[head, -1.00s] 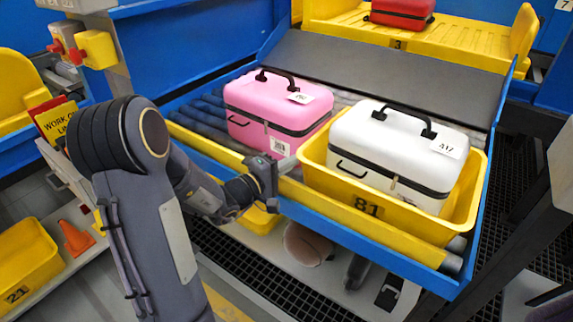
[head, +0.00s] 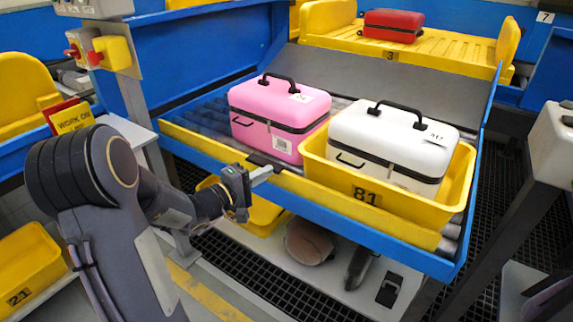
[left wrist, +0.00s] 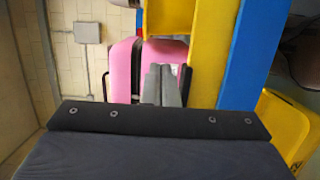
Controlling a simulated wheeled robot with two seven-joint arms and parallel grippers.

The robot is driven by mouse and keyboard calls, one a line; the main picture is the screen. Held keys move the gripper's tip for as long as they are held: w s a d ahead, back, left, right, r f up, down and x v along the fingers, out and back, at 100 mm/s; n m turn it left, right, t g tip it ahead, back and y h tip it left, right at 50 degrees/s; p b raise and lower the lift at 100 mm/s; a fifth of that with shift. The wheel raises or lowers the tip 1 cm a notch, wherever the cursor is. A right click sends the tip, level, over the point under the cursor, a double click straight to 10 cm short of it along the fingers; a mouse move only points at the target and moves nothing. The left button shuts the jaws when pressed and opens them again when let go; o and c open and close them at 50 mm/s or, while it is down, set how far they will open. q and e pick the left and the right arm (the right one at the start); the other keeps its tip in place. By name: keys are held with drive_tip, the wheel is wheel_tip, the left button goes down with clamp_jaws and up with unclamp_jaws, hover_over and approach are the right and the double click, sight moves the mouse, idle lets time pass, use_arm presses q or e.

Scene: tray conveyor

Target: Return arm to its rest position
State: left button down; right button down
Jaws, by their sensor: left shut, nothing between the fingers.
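My left gripper (head: 261,175) is shut and empty, just in front of the conveyor's near yellow edge. Its closed fingers also show in the left wrist view (left wrist: 161,86), with the pink case (left wrist: 125,65) behind them. In the head view the pink case (head: 262,105) stands upright on the rollers, beyond the gripper and apart from it. The white case (head: 375,135) sits in the yellow tray numbered 81 (head: 395,204), to the right of the gripper. My right gripper is not in view.
The conveyor has a blue frame (head: 400,255) and grey rollers (head: 205,120). A red case (head: 392,24) lies on a yellow tray (head: 430,52) at the back. A shelf below (head: 340,288) holds loose items. A control box (head: 108,48) stands at the left.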

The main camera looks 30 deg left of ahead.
use_arm(q)
drive_tip(key=s+d+r+m+g+h, duration=0.4)
drive_tip(key=s+d+m+g+h, duration=0.3)
drive_tip(key=s+d, duration=0.75)
drive_tip(key=s+f+m+g+y, duration=0.2)
drive_tip(key=s+f+m+y, duration=0.15)
drive_tip(key=s, duration=0.25)
drive_tip(key=s+f+m+g+y, duration=0.2)
drive_tip(key=s+f+y, duration=0.1)
drive_tip(key=s+y, duration=0.3)
wheel_tip(320, 180, up, 26)
drive_tip(key=p, duration=2.6)
drive_tip(key=shift+s+a+r+p, duration=0.15)
drive_tip(key=shift+s+r+p, duration=0.05)
drive_tip(key=shift+s+p, duration=0.15)
drive_tip(key=shift+h, duration=0.25)
